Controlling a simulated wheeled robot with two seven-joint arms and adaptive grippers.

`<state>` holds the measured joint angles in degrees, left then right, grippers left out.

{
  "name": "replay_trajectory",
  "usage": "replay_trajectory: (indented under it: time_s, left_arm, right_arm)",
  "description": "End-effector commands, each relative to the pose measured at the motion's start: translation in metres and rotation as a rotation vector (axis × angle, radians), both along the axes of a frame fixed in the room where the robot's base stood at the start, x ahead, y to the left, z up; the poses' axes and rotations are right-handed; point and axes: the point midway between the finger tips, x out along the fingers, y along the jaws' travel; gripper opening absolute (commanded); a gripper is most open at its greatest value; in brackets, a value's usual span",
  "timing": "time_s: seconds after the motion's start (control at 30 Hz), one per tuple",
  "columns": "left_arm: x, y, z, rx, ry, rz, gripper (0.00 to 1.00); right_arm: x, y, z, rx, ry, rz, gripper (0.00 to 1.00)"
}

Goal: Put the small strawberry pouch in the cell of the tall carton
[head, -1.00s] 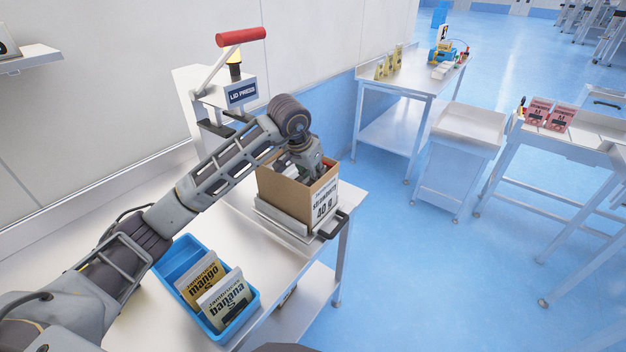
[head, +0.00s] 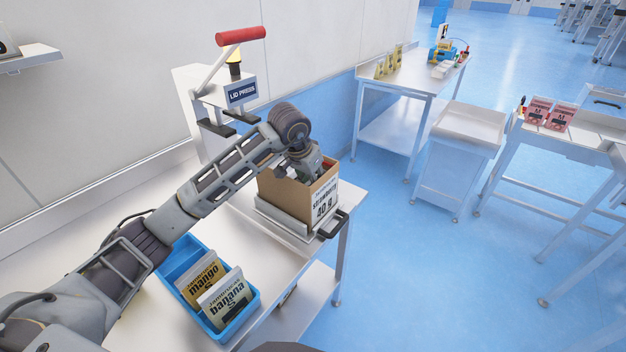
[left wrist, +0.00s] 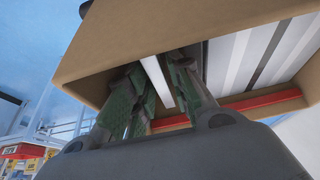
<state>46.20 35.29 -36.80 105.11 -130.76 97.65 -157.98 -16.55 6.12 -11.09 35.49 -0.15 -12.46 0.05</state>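The tall carton (head: 322,199) is an open brown box with a white label reading strawberry 40 g, on a tray at the table's far right end. My left gripper (left wrist: 160,88) reaches down into its open top. Its green-padded fingers stand close on either side of a thin white edge (left wrist: 157,82), seemingly the small strawberry pouch's top; its printed face is hidden. Several white strips (left wrist: 240,55) run beside it inside the carton; I cannot tell whether they are dividers. The cell's bottom is hidden. My right gripper is not in view.
A blue bin (head: 250,303) holds a mango pouch (head: 203,283) and a banana pouch (head: 224,300) at the near end of the table. A lid press (head: 240,92) with a red handle stands behind the carton. Side tables stand apart at right.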

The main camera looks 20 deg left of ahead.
Motion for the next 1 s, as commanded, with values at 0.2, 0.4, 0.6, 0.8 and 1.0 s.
replay_trajectory:
  time_s: [0.2,0.4,0.6,0.8,1.0]
  left_arm:
    - [0.000,0.000,0.001,0.000,0.000,0.000,0.21]
    - [-0.004,0.002,0.014,0.001,-0.004,0.000,0.21]
    - [-0.013,0.005,0.036,0.001,-0.004,0.000,0.21]
    - [-0.022,0.009,0.060,0.001,-0.003,0.001,0.21]
    - [-0.031,0.012,0.082,0.000,-0.003,0.002,0.21]
  right_arm:
    - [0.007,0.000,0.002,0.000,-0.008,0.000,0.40]
    - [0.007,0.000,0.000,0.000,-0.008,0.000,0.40]
    - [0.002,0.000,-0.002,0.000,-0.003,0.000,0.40]
    - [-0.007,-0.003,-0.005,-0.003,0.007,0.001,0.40]
    - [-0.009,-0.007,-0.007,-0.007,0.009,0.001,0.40]
